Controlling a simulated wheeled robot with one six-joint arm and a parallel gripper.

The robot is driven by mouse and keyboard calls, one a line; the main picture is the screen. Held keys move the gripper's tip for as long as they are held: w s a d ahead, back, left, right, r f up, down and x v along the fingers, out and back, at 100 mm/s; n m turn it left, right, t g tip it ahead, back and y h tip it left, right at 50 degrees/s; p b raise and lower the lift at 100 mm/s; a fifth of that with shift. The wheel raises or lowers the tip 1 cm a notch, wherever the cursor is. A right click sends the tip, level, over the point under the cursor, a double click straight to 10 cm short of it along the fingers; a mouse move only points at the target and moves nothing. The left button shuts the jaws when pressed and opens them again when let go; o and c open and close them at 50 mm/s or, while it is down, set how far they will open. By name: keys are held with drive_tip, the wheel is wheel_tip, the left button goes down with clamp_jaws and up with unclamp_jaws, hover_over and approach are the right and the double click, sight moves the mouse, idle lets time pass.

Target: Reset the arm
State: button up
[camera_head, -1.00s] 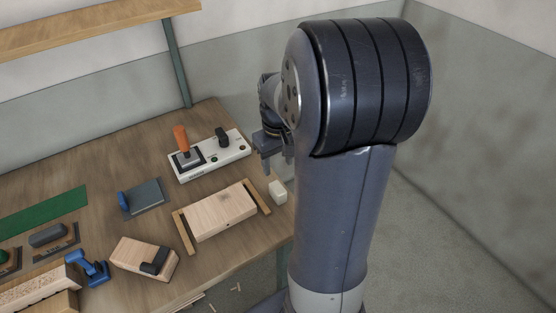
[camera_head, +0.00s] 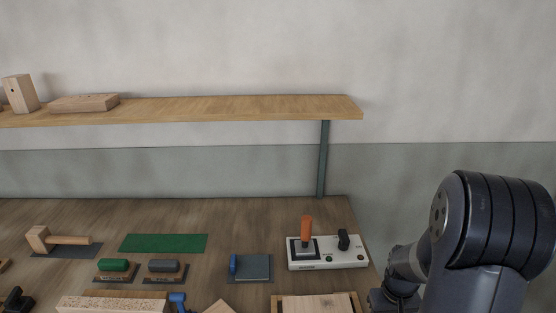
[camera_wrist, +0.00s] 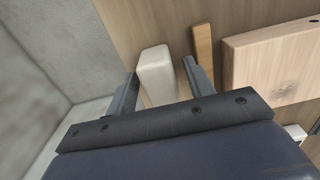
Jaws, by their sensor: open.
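My gripper (camera_wrist: 160,68) is open in the wrist view, its two dark fingers spread apart. A small off-white block (camera_wrist: 156,72) shows between and beyond the fingertips. The jaws are not closed on it, and I cannot tell how far it lies below them. In the head view my arm (camera_head: 490,235) is folded at the lower right. Its wrist reaches down to the bottom edge, and the gripper's fingers cannot be made out there.
A control box (camera_head: 328,254) with an orange-handled lever stands left of my arm. A wooden block (camera_head: 318,305) sits at the bottom edge. A blue-handled plate (camera_head: 252,268), green mat (camera_head: 163,243) and mallet (camera_head: 60,240) lie further left. A shelf (camera_head: 230,110) overhangs the bench.

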drive_tip(key=shift+r, duration=0.75)
